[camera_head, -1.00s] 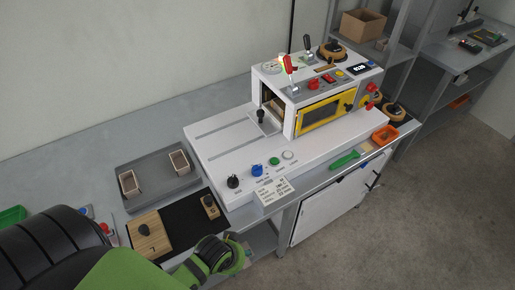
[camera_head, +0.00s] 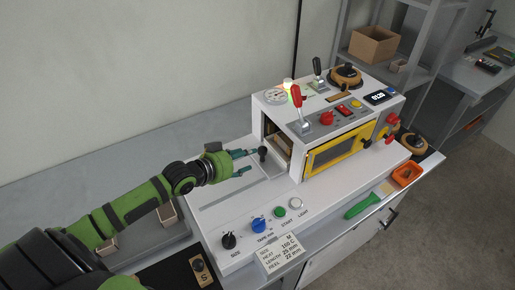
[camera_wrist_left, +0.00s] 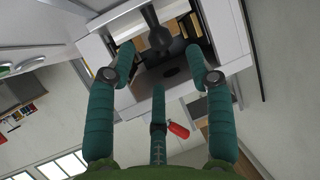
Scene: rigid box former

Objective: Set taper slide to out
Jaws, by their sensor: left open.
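The white box former (camera_head: 330,105) stands on the grey bench. A dark knob on a post (camera_head: 262,153) stands at the mouth of its opening, by the end of the grooves in the white deck; no label on it is readable, and it looks like the slide's handle. In the left wrist view the round dark knob (camera_wrist_left: 160,38) lies ahead, beyond the fingertips. My left gripper (camera_head: 247,162) has its teal fingers spread and empty, just left of the knob and pointing at it. Contact is not visible. My right gripper is not in view.
Knobs and buttons, including a blue knob (camera_head: 258,225), line the deck's front. A red-handled lever (camera_head: 297,97) stands on top. A green-handled tool (camera_head: 363,206) and an orange bin (camera_head: 407,174) lie at the right edge. The deck's grooved left part is under my arm.

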